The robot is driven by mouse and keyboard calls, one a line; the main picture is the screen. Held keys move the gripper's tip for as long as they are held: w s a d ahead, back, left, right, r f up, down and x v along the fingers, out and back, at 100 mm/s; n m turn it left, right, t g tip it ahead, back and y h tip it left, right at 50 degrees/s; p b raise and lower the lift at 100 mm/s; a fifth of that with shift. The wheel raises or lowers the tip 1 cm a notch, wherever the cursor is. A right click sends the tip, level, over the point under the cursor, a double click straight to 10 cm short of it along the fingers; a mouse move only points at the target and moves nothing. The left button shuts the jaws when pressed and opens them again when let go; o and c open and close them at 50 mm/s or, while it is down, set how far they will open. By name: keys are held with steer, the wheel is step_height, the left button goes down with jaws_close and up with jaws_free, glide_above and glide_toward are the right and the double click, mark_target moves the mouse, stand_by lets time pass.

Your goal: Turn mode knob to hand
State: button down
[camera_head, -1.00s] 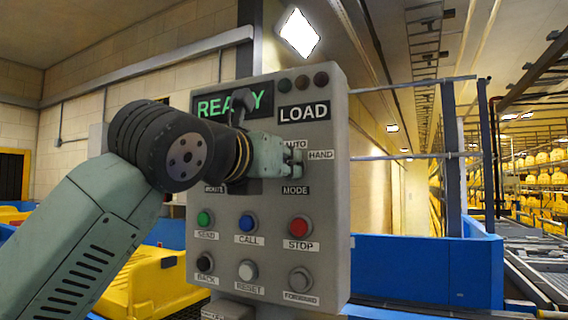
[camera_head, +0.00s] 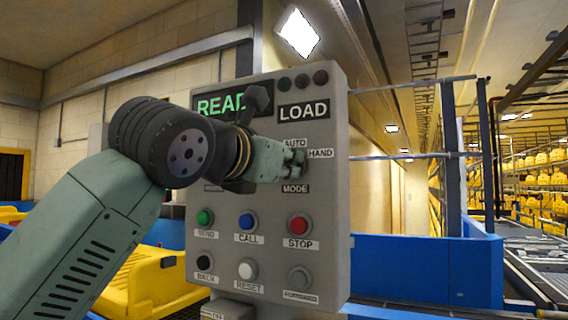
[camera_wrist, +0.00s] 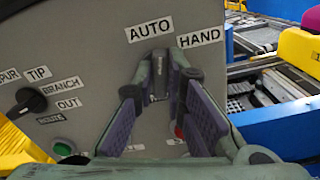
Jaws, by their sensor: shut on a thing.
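The mode knob (camera_wrist: 159,82) sits on the grey control panel, between the two fingers of my gripper (camera_wrist: 162,72). The gripper is shut on it. In the wrist view the knob points up, between the AUTO label (camera_wrist: 149,29) and the HAND label (camera_wrist: 200,38). In the head view my gripper (camera_head: 297,161) reaches the panel from the left and hides most of the knob, just above the MODE label (camera_head: 295,188). The AUTO label (camera_head: 294,143) and the HAND label (camera_head: 320,153) show above and to the right of it.
The panel (camera_head: 335,225) carries green, blue and red buttons below the knob, and a LOAD sign (camera_head: 303,111). A display (camera_head: 220,105) is partly covered by my wrist. Another selector knob (camera_wrist: 29,101) is at left in the wrist view. Blue conveyor walls (camera_head: 425,270) lie beyond.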

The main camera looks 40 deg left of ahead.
steer(key=m, duration=0.4)
steer(key=shift+d+m, duration=0.1)
steer(key=shift+m, duration=0.2)
steer(key=m, duration=0.4)
steer(key=shift+f, duration=0.1)
stand_by(0.4)
steer(key=c, duration=1.6)
jaws_free()
steer(key=shift+c, duration=0.2)
steer(key=v, duration=0.7)
steer(key=shift+s, duration=0.25)
